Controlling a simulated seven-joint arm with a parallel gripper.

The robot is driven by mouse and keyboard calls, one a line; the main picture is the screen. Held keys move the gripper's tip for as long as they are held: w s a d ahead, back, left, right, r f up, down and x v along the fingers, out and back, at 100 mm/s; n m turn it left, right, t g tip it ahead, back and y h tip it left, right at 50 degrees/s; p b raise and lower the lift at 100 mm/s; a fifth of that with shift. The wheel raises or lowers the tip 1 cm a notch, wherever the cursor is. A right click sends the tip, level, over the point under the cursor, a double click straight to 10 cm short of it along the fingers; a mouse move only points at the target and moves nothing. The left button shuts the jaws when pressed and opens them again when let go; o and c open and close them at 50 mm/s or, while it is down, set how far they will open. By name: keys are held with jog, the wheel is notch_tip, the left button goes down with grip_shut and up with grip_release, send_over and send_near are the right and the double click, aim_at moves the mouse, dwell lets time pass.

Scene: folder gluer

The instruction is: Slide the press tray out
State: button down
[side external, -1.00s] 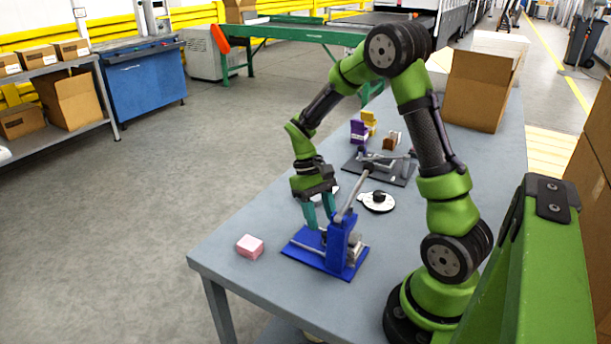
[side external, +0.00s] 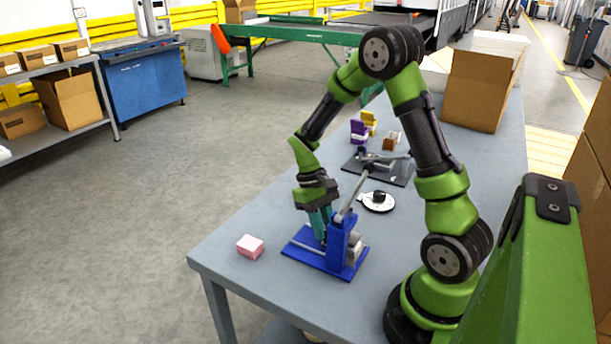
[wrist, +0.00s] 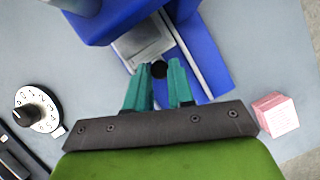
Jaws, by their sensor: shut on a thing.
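The blue press (side external: 340,242) stands on its blue base plate near the front of the table, with a grey lever arm rising from it. In the wrist view the press's metal tray (wrist: 142,45) lies between blue parts of the press, with a small black knob (wrist: 159,70) at its near end. My gripper (side external: 320,232) reaches down at the press's left side. In the wrist view its teal fingers (wrist: 160,78) are on both sides of the black knob, shut on it. The far part of the tray is hidden under the press body.
A pink block (side external: 250,246) sits left of the press. A white dial (side external: 377,201) lies behind the press. Farther back are a grey plate with a lever (side external: 385,170), a purple item (side external: 358,133) and a cardboard box (side external: 474,90).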

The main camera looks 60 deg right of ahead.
jog(key=w, duration=0.9)
jog(key=shift+w, duration=0.1)
jog(key=c, duration=1)
grip_release()
jog(key=shift+r, duration=0.1)
jog(key=v, duration=1.6)
jog(key=shift+w+r, duration=0.15)
jog(key=shift+r, duration=0.15)
